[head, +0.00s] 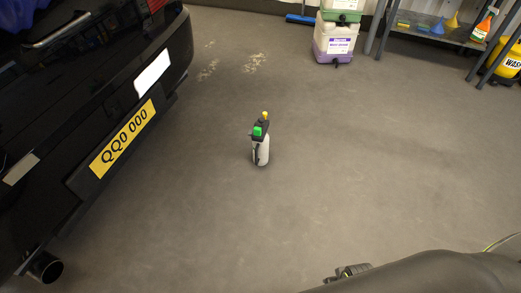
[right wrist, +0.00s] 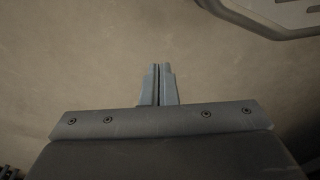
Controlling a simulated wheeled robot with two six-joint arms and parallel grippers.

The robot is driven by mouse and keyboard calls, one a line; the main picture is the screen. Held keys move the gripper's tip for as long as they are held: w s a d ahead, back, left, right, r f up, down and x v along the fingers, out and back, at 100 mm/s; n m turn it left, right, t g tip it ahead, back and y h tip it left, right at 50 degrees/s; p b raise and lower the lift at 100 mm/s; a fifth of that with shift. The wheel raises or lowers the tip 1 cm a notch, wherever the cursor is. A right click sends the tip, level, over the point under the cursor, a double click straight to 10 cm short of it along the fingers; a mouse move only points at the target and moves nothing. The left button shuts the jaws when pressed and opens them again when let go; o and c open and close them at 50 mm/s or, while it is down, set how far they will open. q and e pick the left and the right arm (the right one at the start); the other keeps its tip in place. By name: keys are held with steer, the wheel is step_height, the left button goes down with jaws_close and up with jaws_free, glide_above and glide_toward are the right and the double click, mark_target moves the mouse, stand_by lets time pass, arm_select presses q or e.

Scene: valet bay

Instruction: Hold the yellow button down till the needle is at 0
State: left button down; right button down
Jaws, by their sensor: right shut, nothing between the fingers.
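A small white bottle (head: 263,153) with a dark head stands upright on the floor near the middle of the head view. A green patch (head: 258,131) shows on its head, and a yellow button (head: 265,115) sits on top. No needle can be made out at this size. My right gripper (right wrist: 158,68) is shut and empty in the right wrist view, with bare floor beyond its fingers. In the head view my right arm is at the lower right, well apart from the bottle. My left gripper is in neither view.
A black car (head: 95,85) with a yellow plate (head: 123,138) fills the left side; its exhaust pipe (head: 44,267) sticks out low. Stacked containers (head: 335,42) and a metal shelf (head: 430,37) stand at the back right. The floor around the bottle is clear.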

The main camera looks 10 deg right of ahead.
step_height(320, 180, down, 3)
steer(key=shift+r+b, duration=0.2)
steer(key=shift+b, duration=0.35)
steer(key=shift+f, duration=1.8)
stand_by(1.4)
step_height(320, 180, up, 7)
steer(key=p, duration=0.8)
stand_by(0.4)
